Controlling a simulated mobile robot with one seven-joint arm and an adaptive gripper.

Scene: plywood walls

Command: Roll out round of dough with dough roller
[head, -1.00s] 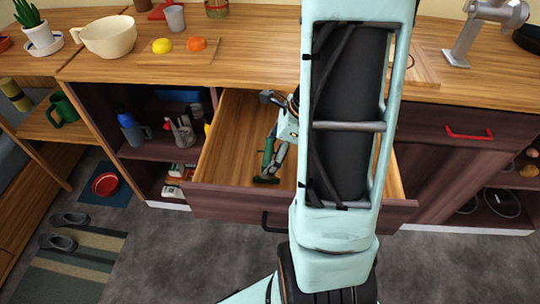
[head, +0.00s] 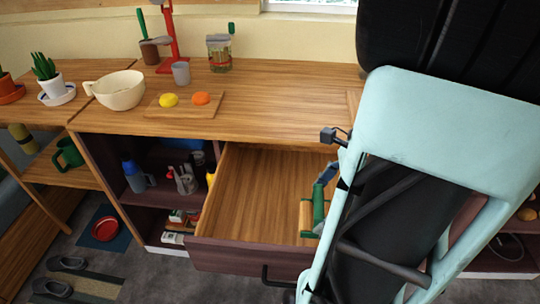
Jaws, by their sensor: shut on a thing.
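The drawer (head: 255,190) is open, with a bare wooden floor. My gripper (head: 315,222), with green parts, is over the drawer's right side. It is shut on a light wooden piece that looks like the dough roller (head: 305,216). Much of the piece is hidden, and I cannot tell whether it touches the drawer floor. On a wooden board (head: 228,105) on the counter lie a yellow round piece (head: 168,100) and an orange one (head: 201,98). I cannot tell whether either is the dough.
A cream bowl (head: 121,91), a grey cup (head: 181,74), a red stand (head: 170,45) and a jar (head: 219,54) stand on the counter. The counter right of the board is clear. The drawer front (head: 240,255) juts out. My arm hides the right side.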

